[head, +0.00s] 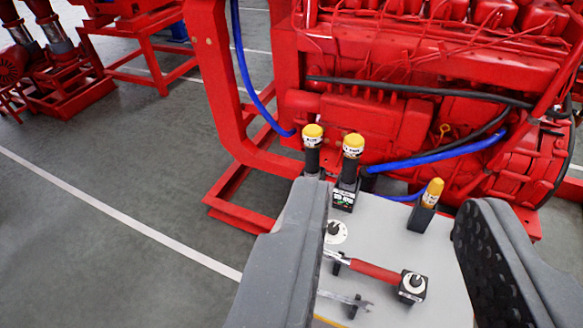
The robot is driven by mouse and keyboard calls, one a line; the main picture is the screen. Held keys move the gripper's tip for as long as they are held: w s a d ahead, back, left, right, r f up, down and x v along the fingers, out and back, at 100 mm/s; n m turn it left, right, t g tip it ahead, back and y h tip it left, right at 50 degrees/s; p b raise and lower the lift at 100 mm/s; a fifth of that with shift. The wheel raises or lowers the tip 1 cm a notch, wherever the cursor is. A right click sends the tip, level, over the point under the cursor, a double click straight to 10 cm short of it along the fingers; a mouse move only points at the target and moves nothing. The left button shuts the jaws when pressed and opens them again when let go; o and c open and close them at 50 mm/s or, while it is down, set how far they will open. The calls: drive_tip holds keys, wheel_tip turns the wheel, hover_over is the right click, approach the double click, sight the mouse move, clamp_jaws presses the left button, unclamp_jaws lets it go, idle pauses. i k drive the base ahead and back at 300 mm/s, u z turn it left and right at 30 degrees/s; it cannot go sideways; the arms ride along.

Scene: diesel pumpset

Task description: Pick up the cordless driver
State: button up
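My gripper (392,200) is open and empty, its two grey fingers on either side of a light grey tray top (385,235). Two upright black tools with yellow tops stand at the tray's far left: one (313,148) partly hidden by the left finger, the other (350,165) with a labelled black block at its foot. A smaller yellow-topped piece (428,200) leans in a black holder at the far right, near the right finger. I cannot tell for certain which of these is the cordless driver. No finger visibly holds any of them.
A red-handled tool (375,271) lies across the tray, beside a black block (412,287). A wrench (345,300) lies nearer. A red engine (400,110) on a red frame, with blue hoses (440,155), stands close behind. Open grey floor (110,200) lies left.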

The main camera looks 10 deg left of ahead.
sight(312, 134)
drive_tip(key=z, duration=0.15)
drive_tip(key=i, duration=0.9)
drive_tip(key=u, duration=0.05)
